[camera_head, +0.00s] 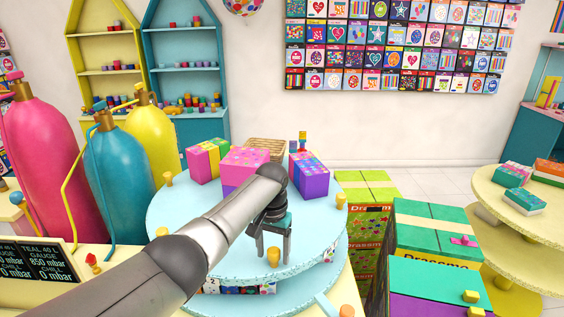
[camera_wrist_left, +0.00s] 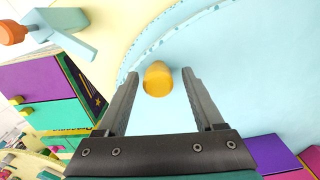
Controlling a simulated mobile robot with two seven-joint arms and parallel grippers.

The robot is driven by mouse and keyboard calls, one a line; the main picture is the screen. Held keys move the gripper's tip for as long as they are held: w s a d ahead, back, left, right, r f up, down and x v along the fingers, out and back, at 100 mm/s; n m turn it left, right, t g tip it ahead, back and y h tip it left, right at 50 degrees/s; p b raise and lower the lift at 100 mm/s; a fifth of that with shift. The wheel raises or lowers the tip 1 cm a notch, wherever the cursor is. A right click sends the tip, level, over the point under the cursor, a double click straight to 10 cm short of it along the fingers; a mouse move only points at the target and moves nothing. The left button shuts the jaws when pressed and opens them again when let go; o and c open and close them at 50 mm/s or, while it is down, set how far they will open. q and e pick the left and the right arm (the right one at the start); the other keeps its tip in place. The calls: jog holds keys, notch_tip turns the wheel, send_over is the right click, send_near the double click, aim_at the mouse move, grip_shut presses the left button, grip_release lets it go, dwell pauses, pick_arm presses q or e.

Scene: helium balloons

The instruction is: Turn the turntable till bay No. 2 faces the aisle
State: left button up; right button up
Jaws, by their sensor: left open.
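The turntable (camera_head: 185,232) is a light blue round platform with a lower tier. Yellow pegs stand around its rim. My left gripper (camera_head: 273,256) is open, pointing down over the near part of the turntable. A near yellow peg (camera_head: 273,258) shows between its two fingers; in the left wrist view the peg (camera_wrist_left: 157,78) lies between the fingertips, with gaps to both. Patterned boxes, such as a pink-topped one (camera_head: 243,165) and a purple one (camera_head: 312,182), sit on top. My right gripper is not in view.
Pink, teal (camera_head: 120,160) and yellow gas cylinders stand left of the turntable. Stacked coloured cartons (camera_head: 440,235) stand close on the right. A cream round display stand (camera_head: 525,220) is further right. A gauge sign (camera_head: 35,260) is at the lower left.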

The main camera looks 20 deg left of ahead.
pick_arm(q)
jog(key=shift+r, duration=0.1)
notch_tip(320, 180, up, 2)
jog(key=p, duration=0.2)
jog(key=shift+r+p, duration=0.25)
jog(key=shift+p, duration=0.05)
jog(key=shift+r, duration=1)
notch_tip(320, 180, up, 10)
jog(key=shift+r, duration=0.25)
jog(key=shift+f, duration=0.1)
dwell(0.4)
